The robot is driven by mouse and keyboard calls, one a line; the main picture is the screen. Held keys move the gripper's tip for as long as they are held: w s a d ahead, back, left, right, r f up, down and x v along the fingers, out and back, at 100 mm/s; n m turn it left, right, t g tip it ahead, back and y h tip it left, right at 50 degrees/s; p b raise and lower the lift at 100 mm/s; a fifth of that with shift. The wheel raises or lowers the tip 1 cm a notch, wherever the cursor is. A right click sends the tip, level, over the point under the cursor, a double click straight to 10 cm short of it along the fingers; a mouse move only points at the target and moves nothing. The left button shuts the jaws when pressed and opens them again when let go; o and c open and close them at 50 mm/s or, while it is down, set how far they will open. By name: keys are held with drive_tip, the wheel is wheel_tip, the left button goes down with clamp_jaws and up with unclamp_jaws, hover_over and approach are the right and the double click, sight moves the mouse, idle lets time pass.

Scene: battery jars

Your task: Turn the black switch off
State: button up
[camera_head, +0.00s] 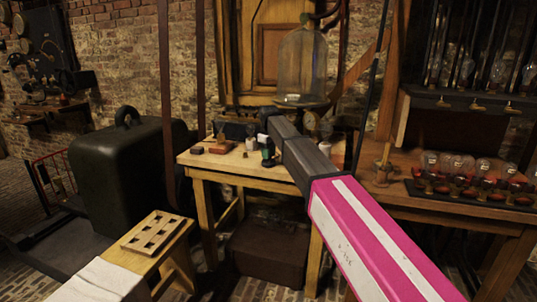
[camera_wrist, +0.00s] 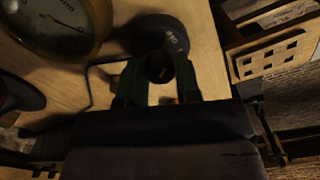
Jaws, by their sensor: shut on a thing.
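The black switch (camera_wrist: 172,34) shows in the wrist view as a dark round body with pale lettering near its right edge; the lettering is too small to read surely. My gripper (camera_wrist: 160,88) reaches it with two dark green fingers, one on each side of its round dark part. The gripper is shut on the switch. In the head view, my gripper (camera_head: 267,148) points down at the wooden workbench (camera_head: 285,172), with green fingers low over the top. The switch is mostly hidden there, and its on or off position cannot be told.
A round brass gauge (camera_wrist: 62,22) stands close left of the fingers in the wrist view, with a dark cable beside it. A reddish box (camera_head: 220,147) lies left on the bench. A glass bell jar (camera_head: 302,65) is behind my arm. Several bulbs (camera_head: 450,165) stand right.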

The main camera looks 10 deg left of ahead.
drive_tip(key=shift+n, duration=0.6)
drive_tip(key=o, duration=0.9)
drive_tip(key=shift+r, duration=0.1)
wheel_tip(320, 180, up, 11)
drive_tip(key=shift+f, duration=0.2)
